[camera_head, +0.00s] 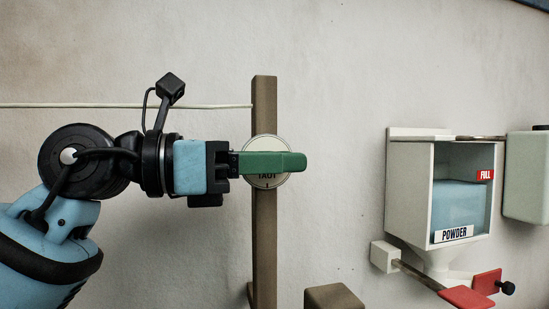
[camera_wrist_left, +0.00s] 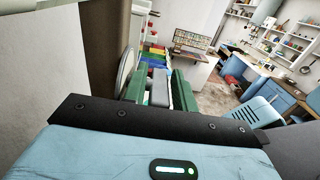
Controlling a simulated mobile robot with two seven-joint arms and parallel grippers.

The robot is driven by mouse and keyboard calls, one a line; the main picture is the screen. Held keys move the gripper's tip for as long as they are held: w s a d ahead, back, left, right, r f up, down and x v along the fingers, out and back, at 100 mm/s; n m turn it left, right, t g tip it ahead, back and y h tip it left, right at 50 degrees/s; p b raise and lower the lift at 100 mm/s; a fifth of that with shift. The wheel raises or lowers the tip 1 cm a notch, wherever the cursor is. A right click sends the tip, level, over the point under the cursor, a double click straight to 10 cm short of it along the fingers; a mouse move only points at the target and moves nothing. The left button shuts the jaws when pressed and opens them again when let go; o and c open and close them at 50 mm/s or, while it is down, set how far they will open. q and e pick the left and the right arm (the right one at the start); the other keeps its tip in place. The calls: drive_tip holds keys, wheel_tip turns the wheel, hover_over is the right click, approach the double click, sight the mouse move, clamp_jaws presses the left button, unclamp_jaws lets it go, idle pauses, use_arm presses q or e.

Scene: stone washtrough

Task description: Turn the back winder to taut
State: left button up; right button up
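The winder's round pale dial (camera_head: 268,182) sits on a brown upright post (camera_head: 264,235). In the left wrist view, the dial's edge (camera_wrist_left: 126,68) is beside the green fingers (camera_wrist_left: 160,88). A grey piece lies between the fingers; I cannot tell whether they press on it. My right gripper is in neither view.
A pale line (camera_head: 120,106) runs from the left to the post above the dial. A powder dispenser (camera_head: 408,190) with red paddles (camera_head: 468,297) is on the wall at right. A brown block top (camera_head: 333,297) stands low, right of the post. The wall between post and dispenser is clear.

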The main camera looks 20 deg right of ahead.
use_arm(q)
clamp_jaws()
drive_tip(key=shift+f+h, duration=0.1)
drive_tip(key=shift+h, duration=0.2)
drive_tip(key=shift+f+h+b, duration=0.1)
drive_tip(key=shift+h+b, duration=0.55)
drive_tip(key=shift+h, duration=0.55)
drive_tip(key=h+b, duration=0.1)
drive_tip(key=h, duration=0.1)
drive_tip(key=shift+a+h, duration=0.1)
drive_tip(key=shift+h, duration=0.2)
drive_tip(key=shift+h+b, duration=0.5)
drive_tip(key=shift+h, duration=0.1)
